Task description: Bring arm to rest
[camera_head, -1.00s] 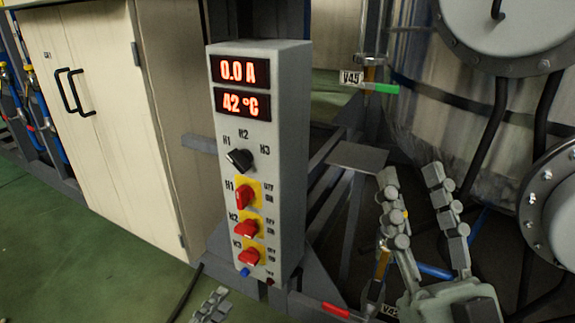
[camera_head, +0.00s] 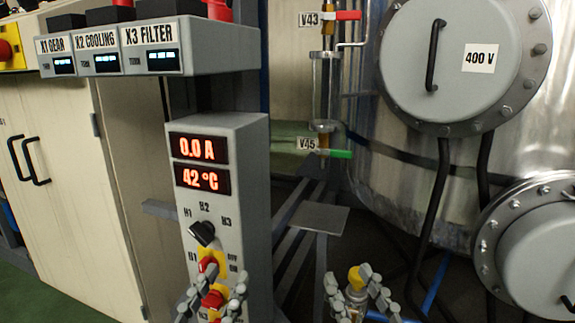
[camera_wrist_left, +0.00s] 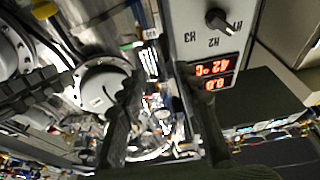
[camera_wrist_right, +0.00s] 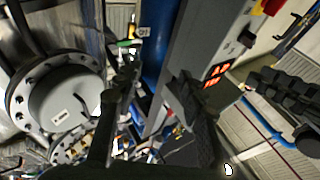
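In the head view my left gripper (camera_head: 214,296) is at the bottom edge, in front of the lower part of the grey control box (camera_head: 251,215). Its fingers partly cover the red knobs. In the left wrist view its two dark fingers (camera_wrist_left: 160,108) are spread with nothing held between them. My right gripper (camera_head: 358,290) is at the bottom edge, to the right of the box and apart from it. In the right wrist view its fingers (camera_wrist_right: 158,95) are also apart and empty. Both arms are mostly below the head picture.
The box shows 0.0 A and 42 °C, with a black selector knob (camera_head: 202,233). A switch panel (camera_head: 110,56) juts out above it. Valves V43 (camera_head: 346,15) and V45 (camera_head: 338,154) and a steel vessel (camera_head: 400,190) with round flanges stand right. A cream cabinet (camera_head: 50,150) is left.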

